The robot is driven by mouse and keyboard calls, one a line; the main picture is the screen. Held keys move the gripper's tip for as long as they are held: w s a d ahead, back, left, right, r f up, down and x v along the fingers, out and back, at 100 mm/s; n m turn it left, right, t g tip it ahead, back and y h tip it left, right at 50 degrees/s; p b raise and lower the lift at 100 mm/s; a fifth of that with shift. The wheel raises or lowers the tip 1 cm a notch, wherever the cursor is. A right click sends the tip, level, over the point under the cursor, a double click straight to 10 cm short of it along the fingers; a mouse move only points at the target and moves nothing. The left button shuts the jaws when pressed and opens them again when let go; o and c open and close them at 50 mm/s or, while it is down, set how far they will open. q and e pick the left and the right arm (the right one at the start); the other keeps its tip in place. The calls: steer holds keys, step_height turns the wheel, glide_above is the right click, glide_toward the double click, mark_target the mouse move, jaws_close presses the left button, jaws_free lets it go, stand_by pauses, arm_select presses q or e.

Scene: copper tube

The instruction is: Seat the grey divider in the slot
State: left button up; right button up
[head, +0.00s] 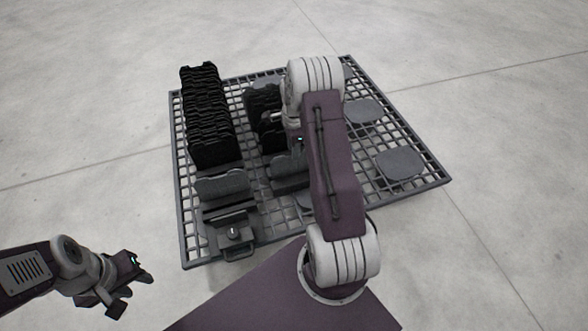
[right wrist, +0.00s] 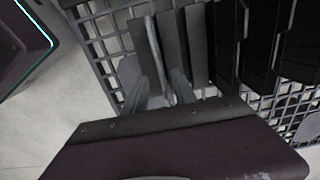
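In the right wrist view a thin grey plate, seen edge-on, stands between my right gripper's two fingers (right wrist: 160,85); I take it to be the grey divider (right wrist: 153,38). Whether the fingers press on it is unclear. The slot cannot be made out. In the head view my right arm reaches over the grid table, and its gripper is mostly hidden by the arm near the middle rows. My left gripper (head: 122,284) is off the table at the lower left, empty, with its fingers apart.
The grid table (head: 183,215) bears a long row of black plates (head: 207,115) and a shorter black row (head: 262,105). Grey blocks (head: 222,186) stand in front. Flat grey pads (head: 400,163) lie at the right. A small grey fixture (head: 234,236) sits at the front edge.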

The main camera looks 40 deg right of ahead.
steer(key=b, duration=0.3)
glide_above(294, 166)
step_height(294, 166, down, 5)
steer(key=shift+w+d+r, duration=0.1)
steer(key=shift+w+r, duration=0.05)
steer(key=shift+r, duration=0.15)
jaws_close()
stand_by(0.8)
